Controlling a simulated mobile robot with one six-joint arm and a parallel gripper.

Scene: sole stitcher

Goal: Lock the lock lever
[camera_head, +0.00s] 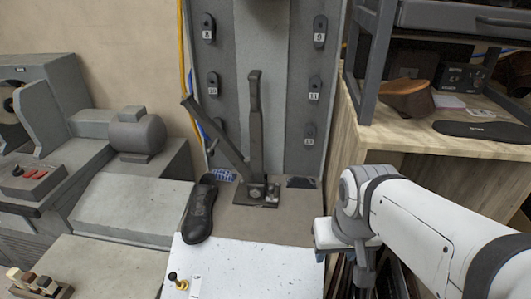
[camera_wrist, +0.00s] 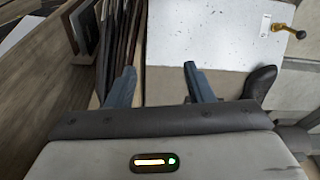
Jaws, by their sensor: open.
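Two dark metal levers rise from one base plate (camera_head: 257,193) on the machine: one nearly upright lever (camera_head: 255,120) and one lever tilted up to the left (camera_head: 215,138). A small brass lever with a dark knob (camera_head: 178,280) is on the white panel's front left; it also shows in the wrist view (camera_wrist: 288,30). The pictures do not label which is the lock lever. My gripper (camera_wrist: 160,78) is open and empty, its two fingers apart near the white panel's edge. It is right of the levers and touches none; its fingertips are unclear in the head view.
A black shoe (camera_head: 200,212) stands left of the lever base and shows in the wrist view (camera_wrist: 259,82). A wooden shelf unit (camera_head: 385,125) with a brown shoe (camera_head: 406,97) is at the right. Upright boards (camera_wrist: 118,35) stand beside the white panel (camera_head: 235,268).

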